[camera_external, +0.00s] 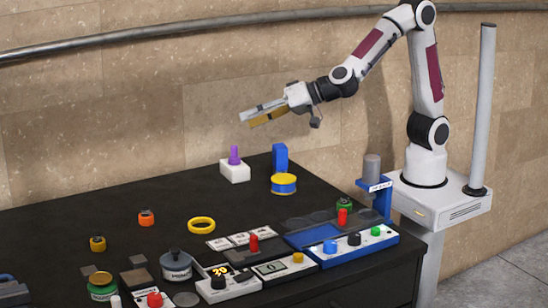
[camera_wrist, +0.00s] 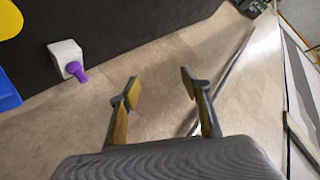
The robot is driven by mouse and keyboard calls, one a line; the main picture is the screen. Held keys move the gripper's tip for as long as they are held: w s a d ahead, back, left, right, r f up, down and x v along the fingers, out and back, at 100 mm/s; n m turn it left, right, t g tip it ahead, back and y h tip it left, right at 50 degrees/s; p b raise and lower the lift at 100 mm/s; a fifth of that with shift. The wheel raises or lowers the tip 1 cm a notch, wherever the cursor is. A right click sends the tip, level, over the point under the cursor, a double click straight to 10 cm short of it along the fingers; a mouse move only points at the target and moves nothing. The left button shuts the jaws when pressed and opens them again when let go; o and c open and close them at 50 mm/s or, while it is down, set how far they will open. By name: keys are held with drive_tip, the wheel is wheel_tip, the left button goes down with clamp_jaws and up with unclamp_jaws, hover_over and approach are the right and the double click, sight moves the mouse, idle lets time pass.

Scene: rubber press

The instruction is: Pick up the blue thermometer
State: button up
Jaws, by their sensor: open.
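An upright blue block (camera_external: 280,158) stands near the back edge of the black table; it is the likeliest blue thermometer, though I see no scale or markings on it. In the wrist view a blue shape (camera_wrist: 8,92) at the left edge, cut off by the frame, appears to be the same block. My gripper (camera_external: 246,121) is raised well above the table, up and left of the block, and apart from everything. In the wrist view its two fingers (camera_wrist: 159,86) are spread with nothing between them.
A white block with a purple knob (camera_external: 235,170) stands left of the blue block. A yellow-topped blue tin (camera_external: 284,184) is just in front. Several control boxes, a grey pot (camera_external: 176,266) and small rings fill the front. The wall is behind.

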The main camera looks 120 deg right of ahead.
drive_tip(key=s+d+f+m+g+h, duration=0.2)
drive_tip(key=d+f+m+g+h, duration=0.1)
drive_tip(key=d+f, duration=0.2)
drive_tip(key=m+g+h, duration=0.3)
drive_tip(key=m+g, duration=0.1)
drive_tip(key=g, duration=0.7)
approach(283, 148)
drive_tip(key=d, duration=0.1)
drive_tip(key=d+f, duration=0.1)
drive_tip(key=d, duration=0.2)
drive_tip(key=shift+w+d+f, duration=0.2)
drive_tip(key=shift+d+f, duration=0.1)
drive_tip(key=shift+s+a+f+g, duration=0.15)
drive_tip(key=shift+s+g, duration=0.15)
drive_tip(key=shift+s, duration=0.2)
drive_tip(key=shift+x, duration=1.35)
drive_tip(key=shift+x, duration=2.55)
